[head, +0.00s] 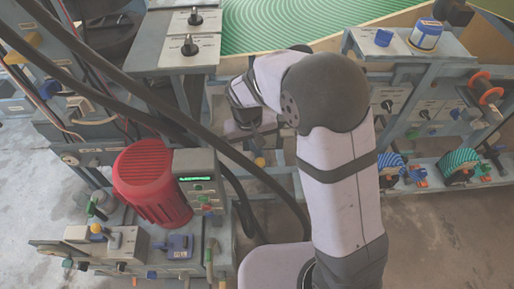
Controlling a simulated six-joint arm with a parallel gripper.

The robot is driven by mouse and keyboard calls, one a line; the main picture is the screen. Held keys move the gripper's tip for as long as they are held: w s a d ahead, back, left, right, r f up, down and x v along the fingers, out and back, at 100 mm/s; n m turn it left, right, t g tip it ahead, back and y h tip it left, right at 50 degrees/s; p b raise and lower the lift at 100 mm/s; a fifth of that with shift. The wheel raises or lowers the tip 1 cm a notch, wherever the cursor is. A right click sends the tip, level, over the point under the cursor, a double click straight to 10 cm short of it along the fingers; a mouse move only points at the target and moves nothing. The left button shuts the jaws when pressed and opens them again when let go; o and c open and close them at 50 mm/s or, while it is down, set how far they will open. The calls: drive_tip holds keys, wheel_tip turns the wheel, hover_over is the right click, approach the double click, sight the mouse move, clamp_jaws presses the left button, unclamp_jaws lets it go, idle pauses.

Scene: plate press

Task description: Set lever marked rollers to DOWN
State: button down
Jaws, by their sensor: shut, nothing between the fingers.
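No label reading "rollers" is legible, so I cannot tell which control is the task's lever. Candidates are a lever with a yellow knob (97,229) and a blue-based control (180,246) at the lower left. A black-handled control (190,46) stands on a pale plate at the upper left, with a similar black-handled control (195,17) behind it. My gripper (247,118) is at the far end of my arm, left of centre, small and dark. It looks shut and empty; its fingertips are hard to make out. It appears apart from these controls.
A red ribbed motor housing (150,180) stands at the left beside a box with a green display (195,178). Thick black cables (170,122) cross the left half. Bare floor (430,240) shows at the lower right.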

drive_tip(key=shift+s+f, duration=0.1)
drive_tip(key=shift+f, duration=0.05)
drive_tip(key=f+b, duration=0.1)
drive_tip(key=b, duration=0.1)
drive_tip(key=s+f+t+b, duration=0.1)
drive_tip(key=shift+s+t+b, duration=0.25)
drive_tip(key=shift+t+b, duration=0.05)
drive_tip(key=shift+b, duration=0.05)
drive_tip(key=s+f+b, duration=0.3)
drive_tip(key=f+b, duration=0.7)
drive_tip(key=f, duration=0.2)
drive_tip(key=shift+f+b, duration=0.15)
drive_tip(key=shift+b, duration=0.2)
drive_tip(key=shift+s, duration=0.1)
drive_tip(key=shift+r, duration=0.2)
drive_tip(key=shift+r+p, duration=0.65)
drive_tip(key=shift+p, duration=0.1)
